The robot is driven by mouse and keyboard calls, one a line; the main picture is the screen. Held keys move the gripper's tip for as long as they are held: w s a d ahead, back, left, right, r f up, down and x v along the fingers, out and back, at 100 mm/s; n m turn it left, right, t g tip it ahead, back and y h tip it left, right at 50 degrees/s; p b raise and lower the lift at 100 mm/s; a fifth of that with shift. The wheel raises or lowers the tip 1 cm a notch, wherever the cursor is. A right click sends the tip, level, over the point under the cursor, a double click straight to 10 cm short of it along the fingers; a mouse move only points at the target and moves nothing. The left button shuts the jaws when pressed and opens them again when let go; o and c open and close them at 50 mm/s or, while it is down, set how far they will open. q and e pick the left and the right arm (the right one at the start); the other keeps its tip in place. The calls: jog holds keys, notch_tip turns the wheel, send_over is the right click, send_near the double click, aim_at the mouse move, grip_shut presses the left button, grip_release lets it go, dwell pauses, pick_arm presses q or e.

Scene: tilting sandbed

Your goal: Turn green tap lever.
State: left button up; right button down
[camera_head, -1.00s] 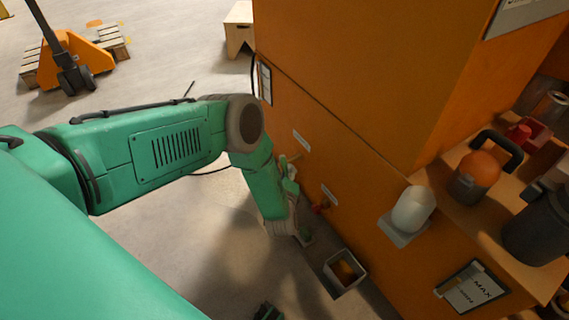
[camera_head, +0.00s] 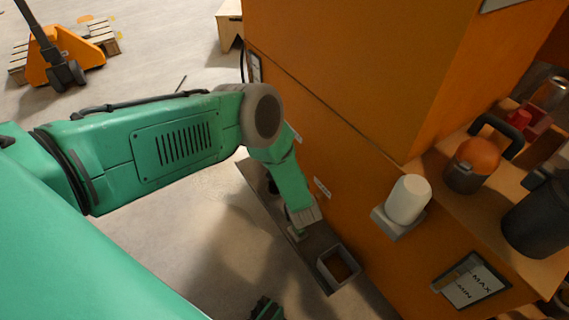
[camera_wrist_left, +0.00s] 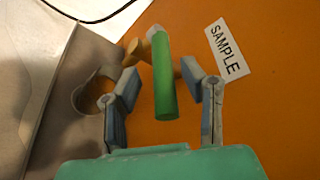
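The green tap lever (camera_wrist_left: 163,85) shows in the left wrist view as a straight green bar on a brass-coloured tap body (camera_wrist_left: 138,50) by the orange wall. My left gripper (camera_wrist_left: 160,72) is open, with one finger on each side of the lever. I see gaps between the fingers and the lever; contact is not clear. In the head view my left gripper (camera_head: 302,228) is low beside the orange cabinet, and my arm hides most of the tap.
A white "SAMPLE" label (camera_wrist_left: 226,47) is right of the tap on the orange cabinet (camera_head: 345,130). A grey ledge (camera_head: 262,190) runs along its foot, with a square bin (camera_head: 325,270). A white cylinder (camera_head: 408,198) sticks out on a bracket. Open floor lies left.

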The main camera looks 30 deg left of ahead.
pick_arm(q)
jog(key=shift+d, duration=0.1)
jog(key=shift+s+d+r, duration=0.1)
jog(key=shift+s+d, duration=0.05)
jog(key=shift+d, duration=0.05)
jog(key=v, duration=1.1)
jog(key=shift+s+d, duration=0.15)
jog(key=shift+s, duration=0.05)
